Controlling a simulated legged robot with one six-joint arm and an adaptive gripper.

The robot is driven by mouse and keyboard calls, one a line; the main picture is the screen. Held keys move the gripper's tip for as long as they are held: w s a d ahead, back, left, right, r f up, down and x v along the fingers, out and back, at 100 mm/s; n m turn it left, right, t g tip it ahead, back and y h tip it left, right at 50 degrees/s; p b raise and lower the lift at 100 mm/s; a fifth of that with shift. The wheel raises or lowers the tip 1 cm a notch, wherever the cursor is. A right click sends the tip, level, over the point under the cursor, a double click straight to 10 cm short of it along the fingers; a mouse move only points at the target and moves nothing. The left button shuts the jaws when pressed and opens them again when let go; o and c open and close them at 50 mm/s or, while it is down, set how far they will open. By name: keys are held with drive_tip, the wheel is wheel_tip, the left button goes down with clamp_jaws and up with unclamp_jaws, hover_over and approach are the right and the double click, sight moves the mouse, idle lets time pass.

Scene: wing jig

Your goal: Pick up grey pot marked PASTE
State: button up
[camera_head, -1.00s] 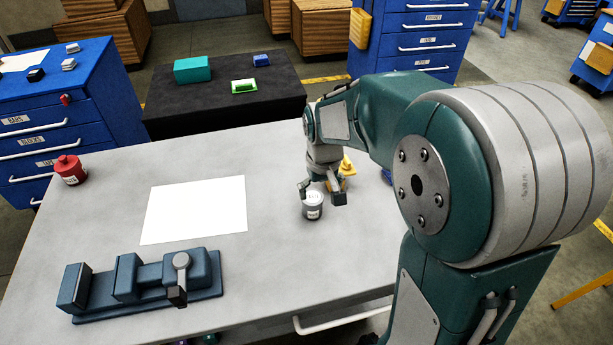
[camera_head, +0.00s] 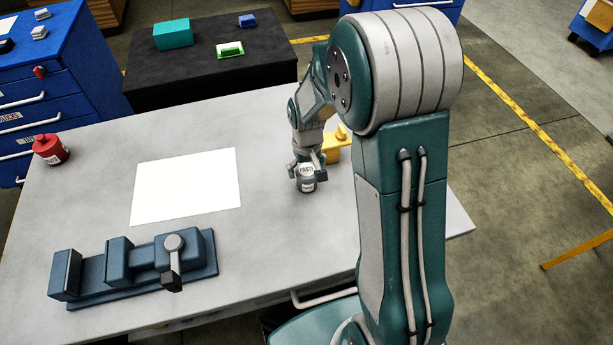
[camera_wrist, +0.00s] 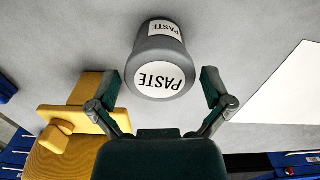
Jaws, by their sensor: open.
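The grey pot marked PASTE (camera_head: 306,181) stands on the grey table, right of the white sheet. In the wrist view the pot (camera_wrist: 159,50) shows its round white PASTE label on top and another label on its side. My gripper (camera_head: 308,163) is just behind and above the pot in the head view. In the wrist view my open gripper (camera_wrist: 165,90) has one finger on each side of the near end of the pot, with gaps to both. I cannot tell how deep the fingertips reach along it.
A yellow part (camera_head: 335,145) stands close beside the gripper; it also shows in the wrist view (camera_wrist: 85,110). A white sheet (camera_head: 186,186), a blue vise (camera_head: 135,265) and a red pot (camera_head: 50,150) are on the table to the left.

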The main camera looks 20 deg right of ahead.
drive_tip(key=shift+w+f, duration=0.1)
drive_tip(key=shift+f, duration=1.45)
drive_tip(key=c, duration=1)
drive_tip(key=shift+r, duration=0.1)
drive_tip(key=shift+c, duration=0.2)
